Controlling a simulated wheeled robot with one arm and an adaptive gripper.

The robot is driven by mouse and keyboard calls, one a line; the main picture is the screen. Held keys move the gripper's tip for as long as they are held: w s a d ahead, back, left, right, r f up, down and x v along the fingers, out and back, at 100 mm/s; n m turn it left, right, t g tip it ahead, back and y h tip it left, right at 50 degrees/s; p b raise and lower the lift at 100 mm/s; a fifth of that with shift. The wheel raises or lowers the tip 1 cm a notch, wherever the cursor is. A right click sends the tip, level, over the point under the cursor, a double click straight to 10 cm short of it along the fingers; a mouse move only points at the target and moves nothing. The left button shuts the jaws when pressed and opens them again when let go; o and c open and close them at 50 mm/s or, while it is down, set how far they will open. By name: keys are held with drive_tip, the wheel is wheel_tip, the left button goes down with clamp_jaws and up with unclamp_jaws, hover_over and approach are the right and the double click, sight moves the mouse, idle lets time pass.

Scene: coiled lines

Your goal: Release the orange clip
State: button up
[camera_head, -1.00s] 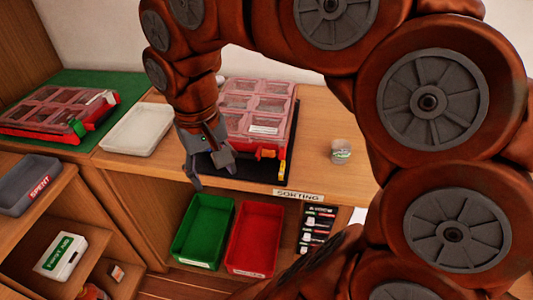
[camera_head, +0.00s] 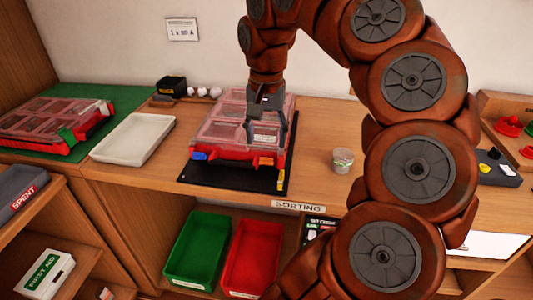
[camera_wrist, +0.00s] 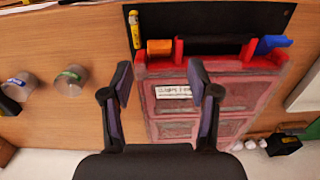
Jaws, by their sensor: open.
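A red case (camera_head: 234,149) with a clear, compartmented lid (camera_head: 232,112) lies on a black mat (camera_head: 225,177) on the wooden bench. The orange clip (camera_head: 264,161) is at the right of its front edge; it also shows in the wrist view (camera_wrist: 159,46), lying flat against the red edge. A blue clip (camera_head: 199,155) at the front left sticks outward in the wrist view (camera_wrist: 272,43). My gripper (camera_head: 266,130) is open and empty over the right part of the lid. In the wrist view its fingers (camera_wrist: 160,85) are apart, with the orange clip beyond them.
A yellow marker (camera_head: 281,179) lies on the mat's right edge. A clear jar (camera_head: 342,160) stands right of the case, a white tray (camera_head: 133,138) left. Another red case (camera_head: 45,128) lies on a green mat. Green (camera_head: 197,248) and red bins (camera_head: 252,258) stand below.

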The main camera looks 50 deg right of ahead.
sight(267, 161)
drive_tip(key=shift+f, duration=2.65)
drive_tip(key=shift+f, duration=0.1)
clamp_jaws()
